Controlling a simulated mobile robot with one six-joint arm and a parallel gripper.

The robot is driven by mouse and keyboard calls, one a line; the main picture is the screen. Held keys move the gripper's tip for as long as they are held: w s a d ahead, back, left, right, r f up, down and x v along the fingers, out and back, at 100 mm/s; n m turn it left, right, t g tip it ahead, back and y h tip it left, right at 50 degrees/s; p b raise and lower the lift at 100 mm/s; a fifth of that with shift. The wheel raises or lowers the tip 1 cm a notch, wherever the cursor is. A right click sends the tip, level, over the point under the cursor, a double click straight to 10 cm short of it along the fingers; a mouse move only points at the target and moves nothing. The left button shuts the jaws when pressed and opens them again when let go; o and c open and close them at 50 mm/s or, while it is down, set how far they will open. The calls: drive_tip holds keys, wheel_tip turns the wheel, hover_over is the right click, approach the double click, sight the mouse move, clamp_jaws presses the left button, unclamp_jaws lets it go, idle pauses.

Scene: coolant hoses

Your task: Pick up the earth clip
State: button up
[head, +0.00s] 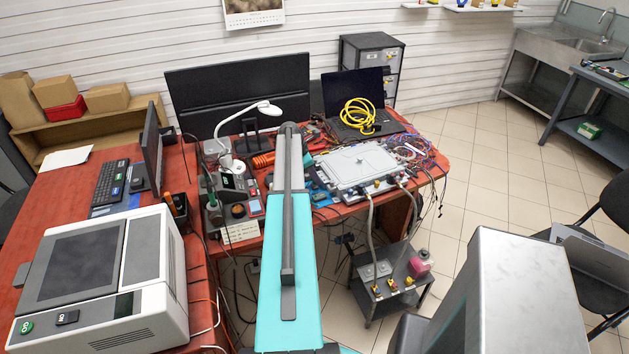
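I cannot pick out the earth clip with certainty. Thin dark leads (440,198) hang off the right end of the red bench, and their tips are too small to identify. A tangle of coloured wires (412,150) lies on the bench just behind them. A flat grey-white plate unit (357,165) sits on the bench, with fittings along its front edge. Two grey hoses (370,225) run from it down to a small dark cart (372,302). My turquoise arm reaches up the middle of the view and hides part of the bench. My gripper does not show.
A laptop with a coiled yellow cable (358,113), a white lamp (228,125) and a soldering station (232,186) crowd the red bench (435,172). A large white machine (100,280) stands at left. A pink container (418,267) is on the cart. Tiled floor (490,170) is open at right.

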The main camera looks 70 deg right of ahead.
idle(0.4)
clamp_jaws()
drive_tip(key=shift+r, duration=0.15)
drive_tip(key=shift+r+b, duration=0.65)
drive_tip(key=shift+r, duration=0.1)
drive_tip(key=shift+s+a+r+b, duration=0.1)
drive_tip(key=shift+a+r+b, duration=0.1)
drive_tip(key=shift+r+b, duration=0.45)
drive_tip(key=s+a+r+b, duration=0.2)
drive_tip(key=s+a+b, duration=0.2)
drive_tip(key=a, duration=1)
drive_tip(key=shift+s, duration=1.2)
drive_tip(key=shift+a+r, duration=0.1)
drive_tip(key=shift+r, duration=0.05)
drive_tip(key=shift+r+p, duration=1.3)
drive_tip(key=shift+p, duration=0.1)
